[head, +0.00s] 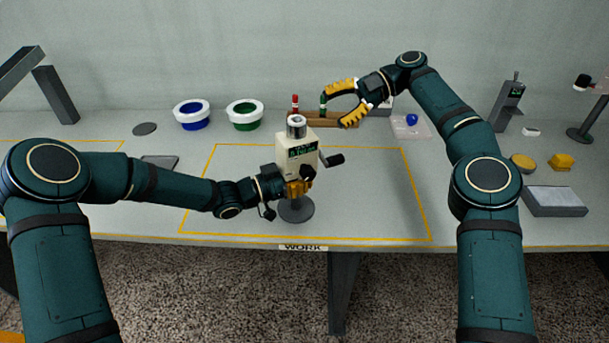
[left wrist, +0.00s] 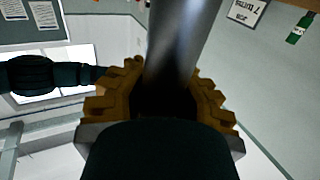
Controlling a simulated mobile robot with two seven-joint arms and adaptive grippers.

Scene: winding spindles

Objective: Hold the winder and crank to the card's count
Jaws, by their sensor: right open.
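The cream winder (head: 292,161) stands in the yellow-outlined work area on a grey post and round base. Its small green display is too small to read. Its crank (head: 334,160) with a black handle sticks out on the right. My left gripper (head: 300,188) is at the post below the box; in the left wrist view its yellow fingers close on both sides of the grey post (left wrist: 185,45). My right gripper (head: 332,108) is open above and behind the crank, close to a green spindle (head: 323,104). A card (left wrist: 246,12) reading 7 turns shows in the left wrist view.
A wooden rack (head: 345,118) at the back also holds a red spindle (head: 295,102). A blue bowl (head: 192,121) and a green bowl (head: 244,121) stand left of it. A grey box (head: 555,203) lies far right. The work area's right part is clear.

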